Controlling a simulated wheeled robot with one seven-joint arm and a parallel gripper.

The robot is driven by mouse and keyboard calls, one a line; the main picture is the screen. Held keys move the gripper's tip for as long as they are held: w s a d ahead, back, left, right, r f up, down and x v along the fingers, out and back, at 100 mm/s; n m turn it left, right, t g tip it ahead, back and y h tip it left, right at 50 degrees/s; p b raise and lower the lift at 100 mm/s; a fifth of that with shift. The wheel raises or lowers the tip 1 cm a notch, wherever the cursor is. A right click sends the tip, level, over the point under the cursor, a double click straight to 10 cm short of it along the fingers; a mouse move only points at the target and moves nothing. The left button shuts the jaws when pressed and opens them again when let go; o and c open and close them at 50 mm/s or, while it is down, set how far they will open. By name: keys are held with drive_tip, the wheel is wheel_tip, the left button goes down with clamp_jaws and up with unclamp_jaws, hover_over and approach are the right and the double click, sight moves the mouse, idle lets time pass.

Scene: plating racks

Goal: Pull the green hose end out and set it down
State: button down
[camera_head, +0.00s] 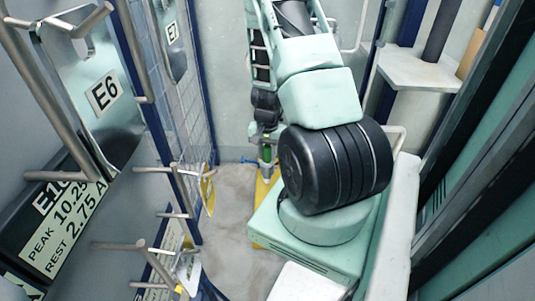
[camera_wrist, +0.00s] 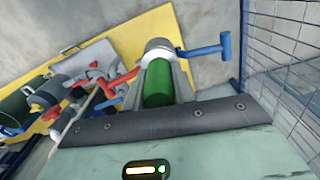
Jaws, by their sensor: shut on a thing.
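The green hose end (camera_wrist: 158,84) shows in the middle of the wrist view, between the two grey fingers of my gripper (camera_wrist: 159,72). My gripper is shut on it. The hose end's far end meets a silver collar (camera_wrist: 159,46) with a blue handle (camera_wrist: 208,48) reaching right. I cannot tell how deep it sits in the collar. In the head view a small piece of the green hose end (camera_head: 267,156) shows below my gripper (camera_head: 268,143), low beside the back wall. My arm hides part of that area.
A yellow panel (camera_wrist: 120,37) carries several grey fittings with red and blue handles left of the hose end. A blue wire-mesh panel (camera_wrist: 288,60) stands close on the right. In the head view a rack with metal pegs (camera_head: 140,246) lines the left; bare floor (camera_head: 230,215) lies between.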

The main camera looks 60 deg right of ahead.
drive_tip(key=shift+r+n, duration=0.2)
drive_tip(key=shift+n, duration=0.8)
drive_tip(key=shift+r, duration=0.15)
drive_tip(key=shift+r+p, duration=2.05)
drive_tip(key=shift+r, duration=0.2)
